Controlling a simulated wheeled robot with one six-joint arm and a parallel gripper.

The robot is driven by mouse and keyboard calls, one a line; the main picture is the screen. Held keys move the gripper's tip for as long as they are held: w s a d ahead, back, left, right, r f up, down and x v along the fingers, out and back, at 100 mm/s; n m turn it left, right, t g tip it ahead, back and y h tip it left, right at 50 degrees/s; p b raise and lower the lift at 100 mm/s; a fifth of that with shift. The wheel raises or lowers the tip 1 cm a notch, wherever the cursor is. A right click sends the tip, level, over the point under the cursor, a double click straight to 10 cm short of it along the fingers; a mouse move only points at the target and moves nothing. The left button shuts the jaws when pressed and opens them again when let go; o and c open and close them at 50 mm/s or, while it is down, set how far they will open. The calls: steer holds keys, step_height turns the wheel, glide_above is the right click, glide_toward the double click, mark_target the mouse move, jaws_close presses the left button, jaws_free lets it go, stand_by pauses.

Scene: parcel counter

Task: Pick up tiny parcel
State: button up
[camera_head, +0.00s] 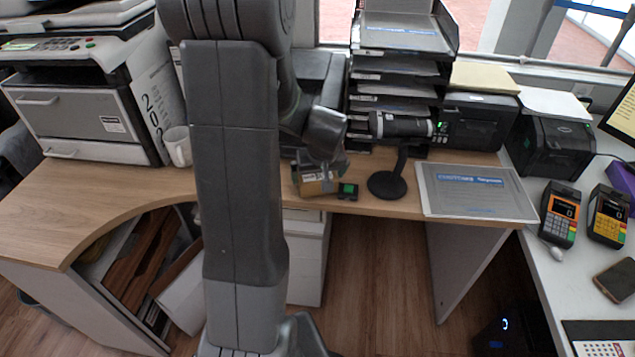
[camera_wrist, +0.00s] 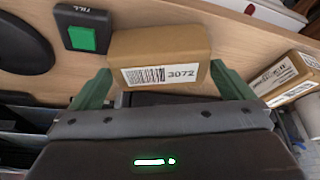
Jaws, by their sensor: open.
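A small brown cardboard parcel (camera_wrist: 160,48) with a white barcode label reading 3072 lies on the wooden counter in the wrist view. My gripper (camera_wrist: 164,80) is open, with its two green fingers apart at the near left and near right corners of this parcel. I cannot tell whether the fingers touch it. In the head view the parcel (camera_head: 318,186) shows at the counter's front edge, just below my gripper (camera_head: 324,168), which partly covers it. A second brown parcel (camera_wrist: 290,78) with a white label sits to the right in the wrist view.
Paper trays (camera_head: 398,75) stand behind, a white mug (camera_head: 178,147) left. A framed sheet (camera_head: 474,190) lies right.

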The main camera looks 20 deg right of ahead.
steer(key=shift+x, duration=1.25)
steer(key=shift+c, duration=0.4)
steer(key=shift+r, duration=0.1)
steer(key=c, duration=0.8)
